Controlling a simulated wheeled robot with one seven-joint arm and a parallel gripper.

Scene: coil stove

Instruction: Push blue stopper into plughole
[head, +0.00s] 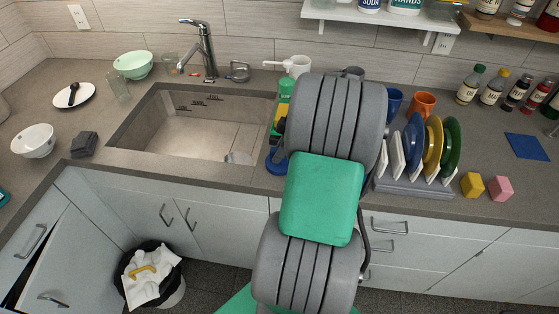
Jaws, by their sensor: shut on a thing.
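My own grey and green arm covers the middle of the head view, and my gripper is hidden behind it. The sink (172,143) is left of the arm, with a pale basin floor. I cannot make out the plughole. A blue rounded thing (274,163) shows partly at the arm's left edge, on the counter right of the sink. I cannot tell whether it is the stopper. A small pale, bluish thing (238,158) lies at the basin's near right corner; its kind is unclear.
The tap (203,48) stands behind the sink. A green bottle (286,92) is close to my arm's left side. A dish rack (415,187) with plates stands at right. A bin (172,295) stands below.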

